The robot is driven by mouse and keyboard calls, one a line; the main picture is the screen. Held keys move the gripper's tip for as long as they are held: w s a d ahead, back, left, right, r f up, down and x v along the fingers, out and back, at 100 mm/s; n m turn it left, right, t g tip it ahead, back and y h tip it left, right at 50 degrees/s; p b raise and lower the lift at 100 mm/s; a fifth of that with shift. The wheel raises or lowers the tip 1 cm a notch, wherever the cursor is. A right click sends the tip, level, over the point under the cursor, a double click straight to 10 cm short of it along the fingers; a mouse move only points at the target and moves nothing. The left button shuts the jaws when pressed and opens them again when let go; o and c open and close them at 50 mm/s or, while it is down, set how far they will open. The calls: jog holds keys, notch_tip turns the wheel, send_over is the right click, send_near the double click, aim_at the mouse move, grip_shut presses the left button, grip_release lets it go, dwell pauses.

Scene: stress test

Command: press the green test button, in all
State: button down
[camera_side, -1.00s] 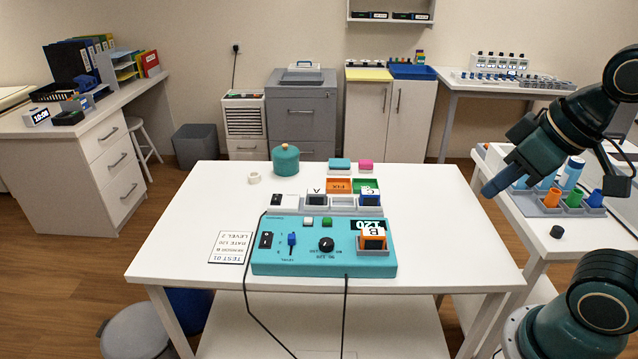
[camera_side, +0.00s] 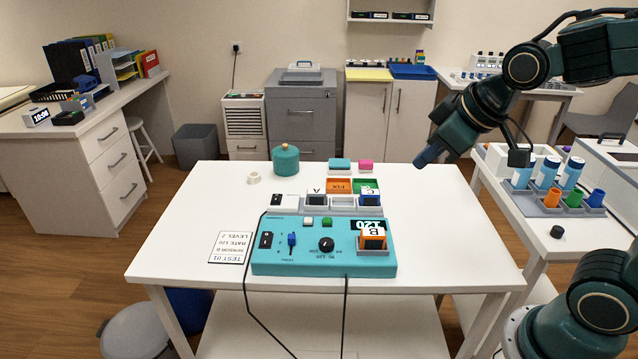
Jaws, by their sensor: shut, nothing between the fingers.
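A teal test box (camera_side: 290,260) lies on the white table. The green button (camera_side: 326,221) sits at its top edge, beside a white button (camera_side: 308,221). A blue slider (camera_side: 292,240), a black knob (camera_side: 326,245) and a black switch (camera_side: 265,240) are on its face. A display (camera_side: 367,225) reads 120. An orange block marked B (camera_side: 372,237) sits in the box's right-hand holder. My gripper (camera_side: 424,160) is shut and empty, in the air above the table's back right corner, well up and to the right of the green button.
A tray of lettered blocks (camera_side: 342,205) lies just behind the box. Orange and green trays (camera_side: 338,186) and a teal pot (camera_side: 285,160) stand further back. A test card (camera_side: 230,247) lies left of the box. The table's right side is clear.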

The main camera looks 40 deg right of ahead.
jog(key=w+f+n+t, duration=0.1)
jog(key=w+f+n, duration=0.3)
jog(key=w, duration=0.8)
jog(key=n+t, duration=0.1)
jog(key=n, duration=0.1)
send_over(331, 222)
notch_tip(331, 222, down, 11)
jog(key=shift+f, duration=0.2)
jog(key=shift+f, duration=4.2)
jog(key=shift+f, duration=0.15)
jog(key=shift+f, duration=0.3)
